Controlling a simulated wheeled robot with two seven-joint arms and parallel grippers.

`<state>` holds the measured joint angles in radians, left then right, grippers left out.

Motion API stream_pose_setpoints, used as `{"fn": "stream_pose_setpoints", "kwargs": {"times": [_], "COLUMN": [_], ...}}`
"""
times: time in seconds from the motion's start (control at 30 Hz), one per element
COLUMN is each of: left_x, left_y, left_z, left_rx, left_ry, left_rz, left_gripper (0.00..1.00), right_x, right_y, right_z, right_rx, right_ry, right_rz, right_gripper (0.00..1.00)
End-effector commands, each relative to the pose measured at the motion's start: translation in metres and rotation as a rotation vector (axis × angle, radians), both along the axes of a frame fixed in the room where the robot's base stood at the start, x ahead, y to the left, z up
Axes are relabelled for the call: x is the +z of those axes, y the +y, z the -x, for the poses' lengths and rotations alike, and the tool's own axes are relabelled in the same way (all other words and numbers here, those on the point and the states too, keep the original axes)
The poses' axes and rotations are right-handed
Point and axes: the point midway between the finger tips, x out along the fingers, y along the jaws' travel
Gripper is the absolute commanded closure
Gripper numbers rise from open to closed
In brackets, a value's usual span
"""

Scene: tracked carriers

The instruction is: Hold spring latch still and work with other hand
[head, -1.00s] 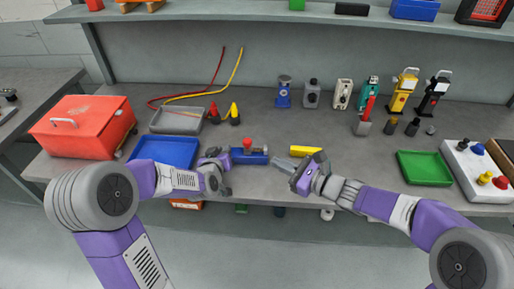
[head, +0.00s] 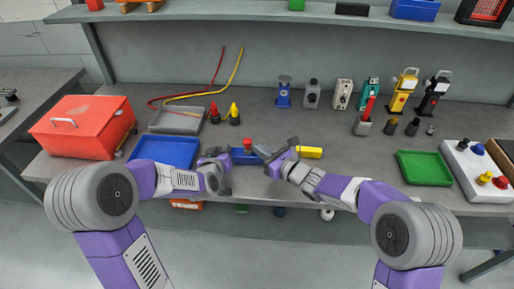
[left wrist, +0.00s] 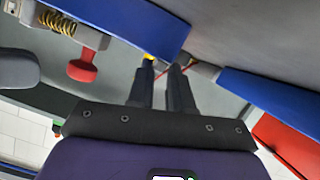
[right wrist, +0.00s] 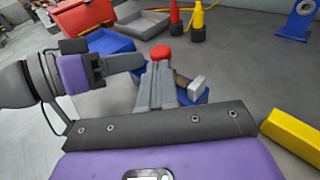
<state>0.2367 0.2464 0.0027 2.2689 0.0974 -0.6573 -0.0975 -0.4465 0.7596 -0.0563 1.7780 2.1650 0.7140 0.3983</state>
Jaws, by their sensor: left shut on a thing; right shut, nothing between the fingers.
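The spring latch (head: 237,158) is a blue block at the front middle of the bench, with a red knob (head: 247,144). A brass-coloured spring (left wrist: 58,22) and the red knob (left wrist: 82,66) show in the left wrist view. My left gripper (head: 226,160) is shut on the latch's blue body at its left end. My right gripper (head: 259,149) is shut and empty, with its fingertips close to the red knob (right wrist: 161,52). I cannot tell whether they touch it. In the right wrist view the fingers hide part of the blue body (right wrist: 192,97).
A yellow block (head: 310,152) lies just right of my right gripper. A blue tray (head: 165,152) and a red toolbox (head: 85,127) are on the left. A green tray (head: 424,168) and a button panel (head: 474,170) are on the right. Bench space behind the latch is clear.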

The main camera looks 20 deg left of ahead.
Motion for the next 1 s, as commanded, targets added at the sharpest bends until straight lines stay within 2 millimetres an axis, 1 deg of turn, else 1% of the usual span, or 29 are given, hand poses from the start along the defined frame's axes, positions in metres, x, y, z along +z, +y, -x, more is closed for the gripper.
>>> {"fn": "stream_pose_setpoints", "kwargs": {"times": [0.03, 0.2, 0.57, 0.63, 0.67, 0.8, 0.9, 1.0], "left_x": [-0.007, -0.007, -0.007, -0.007, -0.007, -0.007, -0.007, -0.007], "left_y": [0.0, 0.0, 0.0, 0.0, 0.0, 0.0, 0.0, -0.001], "left_z": [0.003, 0.003, 0.003, 0.003, 0.003, 0.003, 0.003, 0.003], "left_rx": [0.001, 0.001, 0.001, 0.001, 0.001, 0.001, 0.0, -0.001], "left_ry": [0.018, 0.018, 0.018, 0.018, 0.018, 0.018, 0.018, 0.018], "left_rz": [0.006, 0.006, 0.007, 0.006, 0.006, 0.006, 0.006, 0.006], "left_gripper": [1.0, 1.0, 1.0, 1.0, 1.0, 1.0, 1.0, 1.0], "right_x": [-0.001, -0.003, -0.003, -0.003, -0.003, -0.004, -0.003, -0.004], "right_y": [0.007, 0.017, 0.018, 0.022, 0.025, 0.05, 0.064, 0.07], "right_z": [-0.003, -0.009, -0.01, -0.009, -0.007, 0.001, 0.005, 0.007], "right_rx": [0.002, 0.001, 0.0, 0.001, 0.002, 0.004, 0.004, 0.002], "right_ry": [-0.001, 0.001, 0.0, 0.001, 0.001, 0.002, 0.001, 0.0], "right_rz": [-0.001, -0.001, -0.001, -0.001, -0.001, -0.001, -0.002, 0.0], "right_gripper": [1.0, 1.0, 1.0, 1.0, 1.0, 1.0, 1.0, 1.0]}}
